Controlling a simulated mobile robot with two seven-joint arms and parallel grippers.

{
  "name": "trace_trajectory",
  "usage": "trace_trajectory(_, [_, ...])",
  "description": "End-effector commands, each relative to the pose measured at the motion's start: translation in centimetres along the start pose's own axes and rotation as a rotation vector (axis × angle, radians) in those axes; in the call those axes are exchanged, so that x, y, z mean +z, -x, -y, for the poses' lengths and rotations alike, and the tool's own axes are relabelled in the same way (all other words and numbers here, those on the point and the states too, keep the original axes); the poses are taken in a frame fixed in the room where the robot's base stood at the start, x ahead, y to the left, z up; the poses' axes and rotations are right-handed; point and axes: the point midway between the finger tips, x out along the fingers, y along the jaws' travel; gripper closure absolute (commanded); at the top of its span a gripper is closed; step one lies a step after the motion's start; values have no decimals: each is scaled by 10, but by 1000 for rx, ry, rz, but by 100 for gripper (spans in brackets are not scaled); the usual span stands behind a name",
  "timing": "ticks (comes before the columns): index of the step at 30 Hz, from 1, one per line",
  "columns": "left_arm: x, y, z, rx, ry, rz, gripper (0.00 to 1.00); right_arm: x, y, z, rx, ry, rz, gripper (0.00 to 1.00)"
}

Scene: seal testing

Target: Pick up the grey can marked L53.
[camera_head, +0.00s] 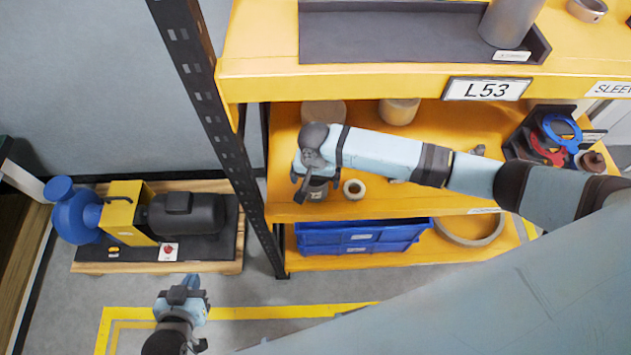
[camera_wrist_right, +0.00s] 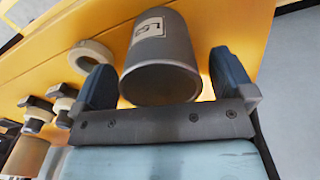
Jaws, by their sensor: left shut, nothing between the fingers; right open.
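A grey can (camera_wrist_right: 175,48) with a white label is in the right wrist view. The label seems to begin with L5; the rest is too small to read surely. My right gripper (camera_wrist_right: 162,64) is open, with one finger on each side of the can. In the head view, my right gripper (camera_head: 315,188) is low over the middle shelf and mostly hides the can. My left gripper (camera_head: 186,290) is shut and empty, low at the left, away from the shelves.
A pale ring (camera_head: 354,189) lies just right of the right gripper. A sign reading L53 (camera_head: 486,89) hangs on the top shelf edge, below a dark tray (camera_head: 380,35) with another grey cylinder (camera_head: 510,20). A black post (camera_head: 215,110) stands left. Blue bins (camera_head: 360,237) sit below.

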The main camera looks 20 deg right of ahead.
Motion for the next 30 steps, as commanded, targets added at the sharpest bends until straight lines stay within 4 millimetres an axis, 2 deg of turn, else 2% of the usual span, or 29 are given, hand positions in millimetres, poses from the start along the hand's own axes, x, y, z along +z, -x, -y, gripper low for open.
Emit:
trace_trajectory(4, [-1,1,1,-1,-1,-1,100,0,-18,0,1,1,-1,0])
trace_trajectory(12, [-1,0,1,-2,-1,0,100,0,-21,0,-1,2,-1,0])
trace_trajectory(14, [0,0,1,-2,0,1,100,0,-21,0,-1,2,-1,12])
trace_trajectory(20, [0,0,1,-2,0,2,100,0,-21,0,-1,2,-1,57])
trace_trajectory(21, [0,0,1,-2,0,2,100,0,-21,0,-2,2,-2,60])
trace_trajectory(27, [1,0,1,-2,0,3,100,0,-20,0,-2,2,-2,60])
trace_trajectory(30, [1,0,1,-2,1,3,100,-1,-13,1,-2,1,-2,60])
